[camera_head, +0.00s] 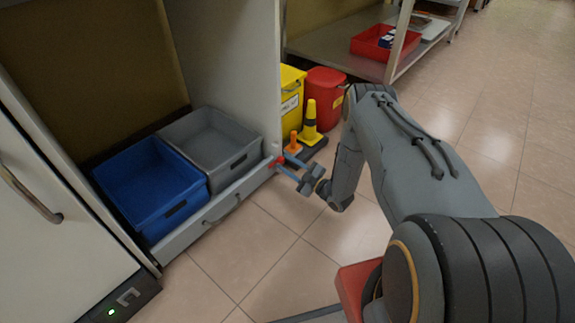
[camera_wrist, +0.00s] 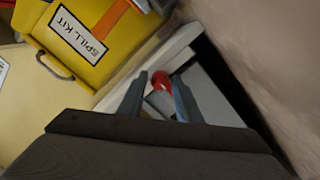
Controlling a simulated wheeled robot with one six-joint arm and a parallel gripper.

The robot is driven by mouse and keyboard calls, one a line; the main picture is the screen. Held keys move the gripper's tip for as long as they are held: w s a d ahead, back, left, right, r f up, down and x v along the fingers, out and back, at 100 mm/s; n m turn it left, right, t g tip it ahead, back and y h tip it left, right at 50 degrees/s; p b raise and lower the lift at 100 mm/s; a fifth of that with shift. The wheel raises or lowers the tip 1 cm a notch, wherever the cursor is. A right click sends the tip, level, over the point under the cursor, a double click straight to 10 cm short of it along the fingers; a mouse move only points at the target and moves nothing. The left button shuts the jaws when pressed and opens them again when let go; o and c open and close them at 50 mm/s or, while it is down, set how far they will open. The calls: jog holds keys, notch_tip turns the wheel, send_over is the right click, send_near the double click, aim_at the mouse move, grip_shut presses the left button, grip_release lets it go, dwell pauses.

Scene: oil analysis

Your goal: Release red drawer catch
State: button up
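The red drawer catch (camera_head: 277,161) sits at the upper right end of the grey drawer front (camera_head: 228,205), near the cabinet's side panel. My gripper (camera_head: 281,165) reaches it from the right, with its fingertips at the catch. In the wrist view the red catch (camera_wrist: 162,81) shows between the two fingers of my gripper (camera_wrist: 159,80). The fingers are apart, one on each side; a small gap shows on the left, and contact on the right is unclear. The lower part of the catch is partly hidden.
The drawer holds a blue bin (camera_head: 150,185) and a grey bin (camera_head: 210,140). A yellow spill kit bin (camera_head: 291,98), a red bin (camera_head: 325,95) and cones (camera_head: 309,125) stand close behind my gripper. A white cabinet door (camera_head: 50,220) is at left. Floor in front is clear.

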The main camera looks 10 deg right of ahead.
grip_shut()
jog(key=shift+m, duration=0.3)
jog(key=m, duration=0.3)
jog(key=shift+p, duration=0.4)
jog(key=m, duration=0.9)
jog(key=shift+a+g, duration=0.1)
jog(key=shift+g, duration=0.2)
jog(key=m, duration=0.4)
jog(key=shift+r+m, duration=0.1)
jog(key=shift+m, duration=0.3)
jog(key=shift+s, duration=0.1)
